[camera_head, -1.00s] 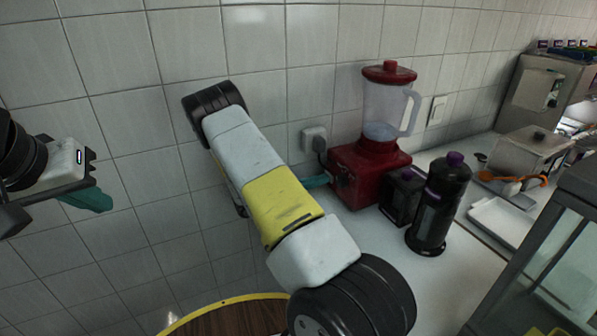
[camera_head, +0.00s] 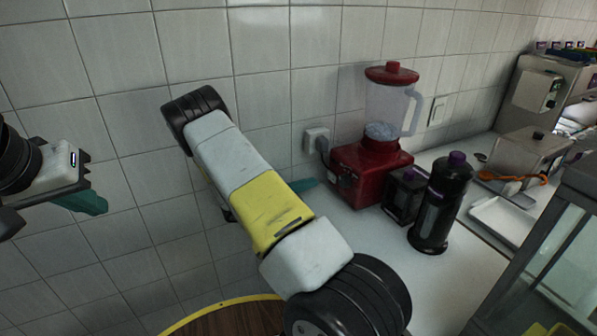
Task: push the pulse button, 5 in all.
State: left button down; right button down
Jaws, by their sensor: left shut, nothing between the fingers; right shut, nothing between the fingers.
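The red blender (camera_head: 370,172) stands on the white counter against the tiled wall, with its red lid on and a clear jug holding some pale contents low down. Small dark controls (camera_head: 345,181) show on the left side of its base; the pulse button itself is too small to make out. My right gripper (camera_head: 306,185) shows only its teal fingertips, shut and empty, just left of the base with a small gap; my arm hides the rest. My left gripper (camera_head: 95,205) is shut and empty, in the air at the far left, well away from the blender.
A wall socket (camera_head: 314,138) with a plug is behind the blender's left side. A dark box (camera_head: 402,196) and a black bottle with a purple cap (camera_head: 438,205) stand close on its right. A white tray (camera_head: 502,221) and a steel container (camera_head: 532,157) are further right.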

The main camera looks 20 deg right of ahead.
jog(key=a, duration=0.7)
jog(key=shift+s+a, duration=0.25)
jog(key=shift+a, duration=0.1)
dwell(2.0)
